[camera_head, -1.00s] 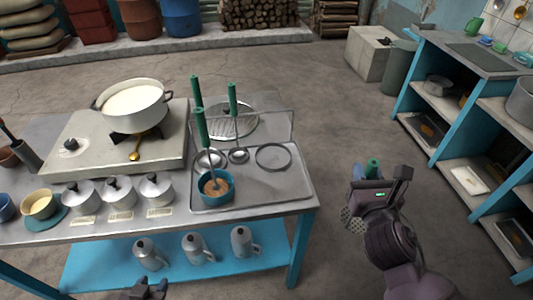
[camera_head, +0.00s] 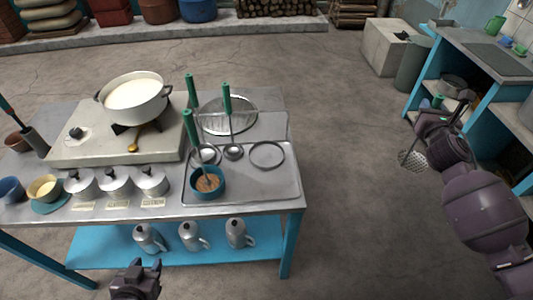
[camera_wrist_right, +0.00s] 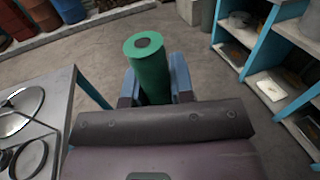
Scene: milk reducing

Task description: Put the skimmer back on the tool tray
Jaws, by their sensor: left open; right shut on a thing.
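The skimmer has a green handle and a perforated metal head (camera_head: 412,160). My right gripper (camera_head: 437,112) is shut on its handle and holds it in the air, well right of the table, near the shelf unit. In the right wrist view the green handle (camera_wrist_right: 148,65) stands between the two fingers (camera_wrist_right: 155,85). The tool tray (camera_head: 285,184) is a grey metal tray on the right part of the table. Green-handled ladles (camera_head: 233,152) and a metal ring (camera_head: 267,156) lie on it, and a teal bowl (camera_head: 208,190) stands on it. My left gripper (camera_head: 135,275) is open and empty at the table's front edge.
A pot of milk (camera_head: 134,97) stands on the stove block. Several lidded metal pots (camera_head: 116,181) line the table front. Metal jugs (camera_head: 190,236) stand on the blue lower shelf. A blue shelf unit (camera_head: 495,110) is at the right. Open floor (camera_head: 350,150) lies between table and shelves.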

